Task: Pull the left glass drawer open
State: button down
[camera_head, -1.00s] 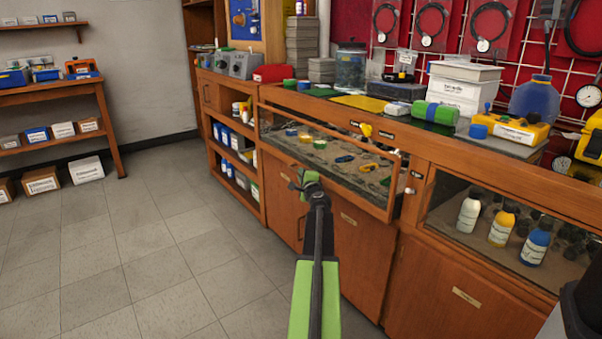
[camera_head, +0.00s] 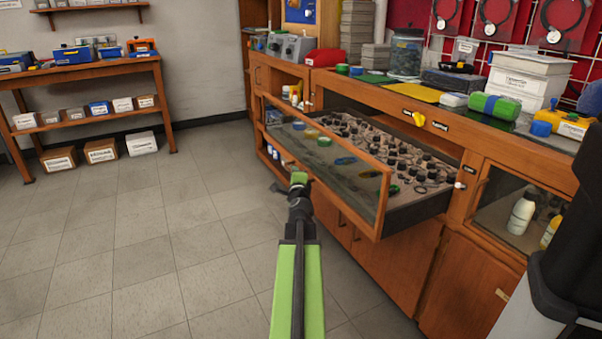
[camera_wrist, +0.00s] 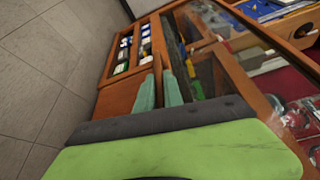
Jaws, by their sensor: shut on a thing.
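The left glass drawer is a wooden-framed glass front (camera_head: 380,205) with a dark tray behind it holding many small dark parts. In the head view it stands out from the bench, pulled well open. My gripper (camera_head: 299,180) is at the lower left part of its front. In the wrist view the two teal fingers of my gripper (camera_wrist: 160,70) are close together against the drawer's wooden front (camera_wrist: 203,55). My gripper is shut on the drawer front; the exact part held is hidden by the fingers.
A second glass-fronted compartment (camera_head: 515,205) with bottles is at right. A wooden shelf table (camera_head: 90,90) stands at the far left. The tiled floor (camera_head: 170,230) at left is clear.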

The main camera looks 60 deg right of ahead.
jog(key=shift+w+a, duration=0.25)
jog(key=shift+a, duration=0.15)
jog(key=c, duration=1.5)
grip_release()
